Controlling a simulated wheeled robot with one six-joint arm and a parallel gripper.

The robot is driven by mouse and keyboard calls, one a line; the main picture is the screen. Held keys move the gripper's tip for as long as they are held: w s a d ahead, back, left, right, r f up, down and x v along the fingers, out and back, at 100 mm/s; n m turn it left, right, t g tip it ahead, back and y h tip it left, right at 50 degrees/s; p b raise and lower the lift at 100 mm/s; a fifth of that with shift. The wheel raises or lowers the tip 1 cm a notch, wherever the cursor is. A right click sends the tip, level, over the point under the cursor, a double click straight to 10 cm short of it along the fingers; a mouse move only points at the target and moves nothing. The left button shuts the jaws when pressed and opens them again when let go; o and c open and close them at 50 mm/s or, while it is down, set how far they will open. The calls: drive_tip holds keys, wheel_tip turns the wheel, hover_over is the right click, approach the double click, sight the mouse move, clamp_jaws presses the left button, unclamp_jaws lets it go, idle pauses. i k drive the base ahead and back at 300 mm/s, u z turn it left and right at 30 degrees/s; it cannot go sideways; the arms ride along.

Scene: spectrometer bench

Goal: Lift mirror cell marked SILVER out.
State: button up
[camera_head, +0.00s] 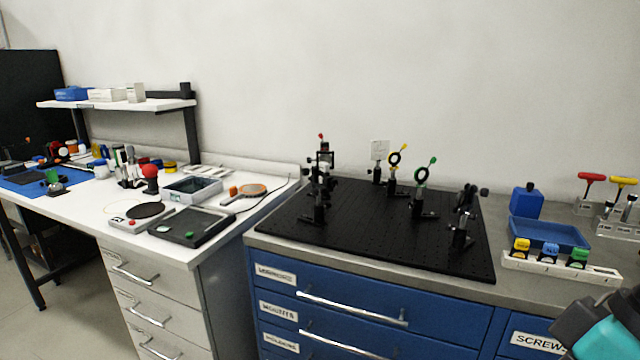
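A white rack (560,267) stands at the front right of the bench. It holds a yellow-topped cell (521,246), a blue-topped cell (549,252) and a green-topped cell (578,257), side by side and upright. Their markings are too small to read, so I cannot tell which is SILVER.
Red- and yellow-handled tools (620,182) stand at the right. Several posts crowd the breadboard. A white bench (90,207) with instruments is at the left.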

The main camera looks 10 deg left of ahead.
sight(324, 167)
drive_tip(key=u, duration=0.55)
drive_tip(key=k, duration=1.25)
drive_tip(key=u, duration=1.2)
drive_tip(key=i, duration=1.85)
drive_tip(key=z, duration=0.45)
drive_tip(key=i, duration=0.65)
drive_tip(key=z, duration=0.7)
